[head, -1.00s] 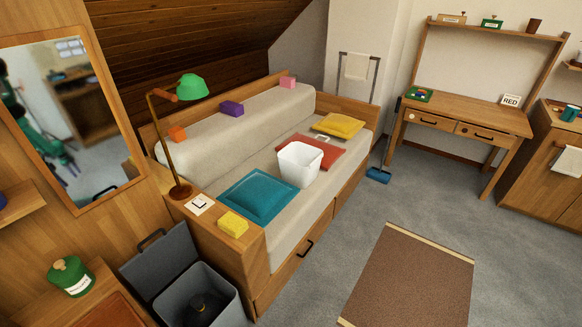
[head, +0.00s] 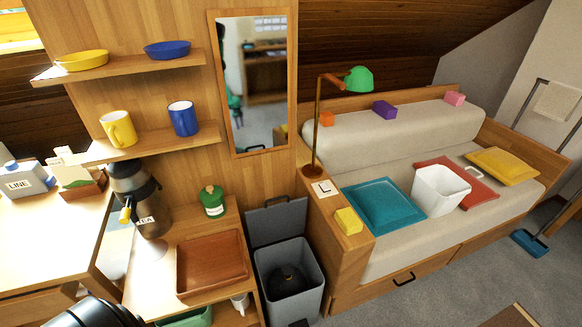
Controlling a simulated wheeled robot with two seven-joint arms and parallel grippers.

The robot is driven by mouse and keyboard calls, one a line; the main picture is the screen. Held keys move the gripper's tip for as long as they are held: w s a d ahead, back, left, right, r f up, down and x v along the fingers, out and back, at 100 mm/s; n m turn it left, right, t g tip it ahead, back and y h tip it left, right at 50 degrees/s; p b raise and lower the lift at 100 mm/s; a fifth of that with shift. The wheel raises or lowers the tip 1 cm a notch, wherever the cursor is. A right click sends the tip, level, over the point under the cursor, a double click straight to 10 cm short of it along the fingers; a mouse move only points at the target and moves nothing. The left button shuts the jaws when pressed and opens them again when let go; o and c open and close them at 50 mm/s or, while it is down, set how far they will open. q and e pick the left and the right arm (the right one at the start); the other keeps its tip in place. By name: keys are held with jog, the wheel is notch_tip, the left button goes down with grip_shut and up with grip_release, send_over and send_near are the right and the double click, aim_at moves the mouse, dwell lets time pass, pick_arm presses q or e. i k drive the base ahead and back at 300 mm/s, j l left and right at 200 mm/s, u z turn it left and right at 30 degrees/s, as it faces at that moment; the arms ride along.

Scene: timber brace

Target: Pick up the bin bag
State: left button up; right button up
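A dark bundle with a knotted top, which looks like the bin bag (head: 287,279), sits low inside a grey open bin (head: 262,262). The bin stands on the floor between the wooden side unit and the sofa end, with its lid (head: 277,220) tipped back upright. The bin walls hide the lower part of the bag. A black rounded part of my own arm shows at the bottom left edge, far from the bin. Neither of my grippers can be seen.
A side unit with a brown tray (head: 212,263), a green jar (head: 213,201) and a dark urn (head: 140,200) stands left of the bin. The sofa (head: 420,258) borders it on the right. A white tub (head: 440,190) sits on the seat. Grey floor shows at lower right.

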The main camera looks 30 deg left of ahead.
aim_at(289, 281)
jog(key=u, duration=1.05)
